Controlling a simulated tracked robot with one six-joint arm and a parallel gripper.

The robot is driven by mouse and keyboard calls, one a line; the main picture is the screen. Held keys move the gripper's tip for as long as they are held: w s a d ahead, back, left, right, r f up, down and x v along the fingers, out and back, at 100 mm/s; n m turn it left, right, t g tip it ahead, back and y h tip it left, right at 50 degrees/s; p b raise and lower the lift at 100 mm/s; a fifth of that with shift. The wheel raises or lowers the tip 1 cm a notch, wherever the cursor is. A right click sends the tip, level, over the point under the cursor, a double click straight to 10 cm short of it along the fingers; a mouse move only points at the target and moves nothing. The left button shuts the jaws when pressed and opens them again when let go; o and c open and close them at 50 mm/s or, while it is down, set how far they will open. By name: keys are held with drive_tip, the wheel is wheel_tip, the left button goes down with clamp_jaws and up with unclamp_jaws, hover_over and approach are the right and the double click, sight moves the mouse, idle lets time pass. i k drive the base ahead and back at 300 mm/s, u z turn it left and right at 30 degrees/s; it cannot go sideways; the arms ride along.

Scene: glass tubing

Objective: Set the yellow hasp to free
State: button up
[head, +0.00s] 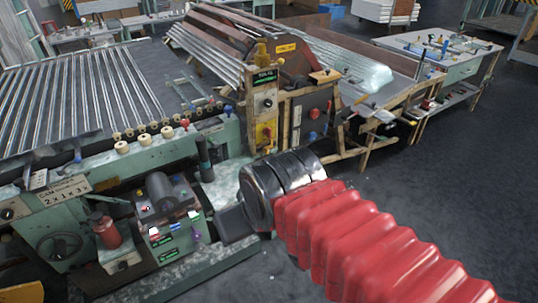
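A yellow fitting (265,134), which looks like the hasp, is on the front of the upright control post (264,98) at the picture's middle. A small red part shows beside it. It is too small to tell which position it is in. My arm reaches in from the lower right in a red ribbed sleeve, with a dark metal wrist. My gripper (232,223) seems to be the dark block at the wrist's left end, below and left of the yellow fitting and apart from it. Its fingers cannot be made out.
A green machine bench (105,160) with knobs and a roller bed fills the left. A grey box with a red knob (313,136) stands right of the post. A wooden-framed table (380,115) is behind. Dark floor (440,190) is clear at the right.

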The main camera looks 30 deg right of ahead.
sight(266, 149)
drive_tip(key=z, duration=0.05)
drive_tip(key=i, duration=1)
drive_tip(key=u, duration=0.05)
